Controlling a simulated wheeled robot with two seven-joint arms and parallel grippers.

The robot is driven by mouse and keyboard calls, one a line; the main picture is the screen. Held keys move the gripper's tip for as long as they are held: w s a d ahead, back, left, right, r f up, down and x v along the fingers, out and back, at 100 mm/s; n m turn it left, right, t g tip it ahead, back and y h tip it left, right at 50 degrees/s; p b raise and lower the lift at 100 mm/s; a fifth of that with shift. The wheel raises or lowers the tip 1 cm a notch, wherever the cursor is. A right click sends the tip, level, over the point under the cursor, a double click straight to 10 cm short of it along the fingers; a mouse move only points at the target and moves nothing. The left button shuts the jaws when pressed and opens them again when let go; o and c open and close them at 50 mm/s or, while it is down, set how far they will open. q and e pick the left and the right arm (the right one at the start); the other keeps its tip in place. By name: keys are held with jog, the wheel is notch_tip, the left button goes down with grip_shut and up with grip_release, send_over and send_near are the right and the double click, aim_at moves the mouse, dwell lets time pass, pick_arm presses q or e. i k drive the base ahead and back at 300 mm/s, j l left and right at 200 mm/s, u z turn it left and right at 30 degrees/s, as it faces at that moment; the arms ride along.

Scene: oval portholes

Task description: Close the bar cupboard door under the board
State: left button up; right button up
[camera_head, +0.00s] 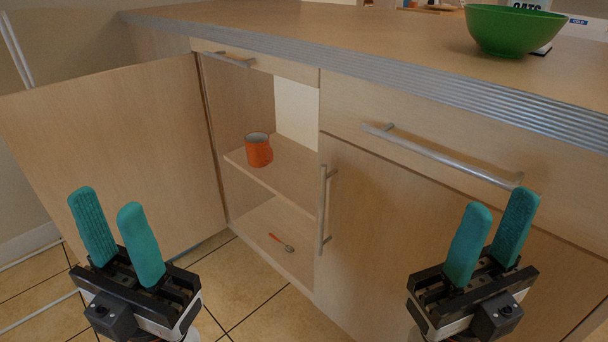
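The bar cupboard door (120,150) stands wide open at the left, hinged on the left side of the cupboard opening. Its broad face shows, and its handle is not visible. The open cupboard (265,215) holds an orange mug (258,150) on its shelf and a spoon with an orange handle (281,242) on its floor. My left gripper (117,222) is open and empty, in front of the door's lower part in the picture; I cannot tell whether it touches. My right gripper (493,232) is open and empty, in front of the closed right-hand door (385,230).
The counter (340,40) overhangs the cupboards with a ridged edge. A green bowl (513,28) stands on it. Drawer handles (440,155) and a vertical door handle (325,210) stick out. The tiled floor (235,285) is clear between my grippers.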

aim_at(139, 133)
jog(key=i+j, duration=0.1)
jog(key=j, duration=0.3)
jog(key=i+j+u, duration=0.15)
jog(key=j, duration=0.25)
jog(key=i+j, duration=0.15)
jog(key=j, duration=0.25)
jog(key=i+j+u, duration=0.15)
jog(key=j, duration=0.25)
jog(key=i+j, duration=0.15)
jog(key=j, duration=0.25)
jog(key=u, duration=0.05)
